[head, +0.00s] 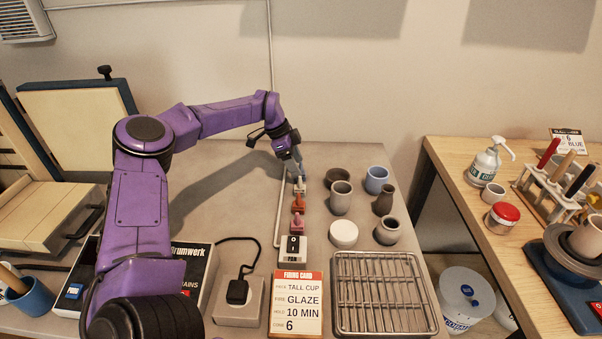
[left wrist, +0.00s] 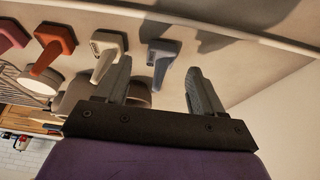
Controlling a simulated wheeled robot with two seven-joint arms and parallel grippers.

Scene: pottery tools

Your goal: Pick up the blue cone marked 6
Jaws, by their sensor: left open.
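The blue-grey cone (left wrist: 163,58) stands at the far end of a row of cones. In the left wrist view it appears between the two fingertips of my left gripper (left wrist: 159,68), which is open and empty. I cannot tell how deep it sits between the fingers. In the head view my left gripper (head: 297,163) is at the far end of the row and mostly hides this cone. No number is readable on it. A white cone (left wrist: 106,48), an orange cone (left wrist: 53,46) and a pink cone (left wrist: 12,34) follow in the row. My right gripper is not in view.
Several cups and vases, including a blue cup (head: 376,180), stand close right of the row. A wire rack (head: 384,292) and a firing card (head: 297,303) reading cone 6 lie nearer. A switch box (head: 292,250) stands at the row's near end.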

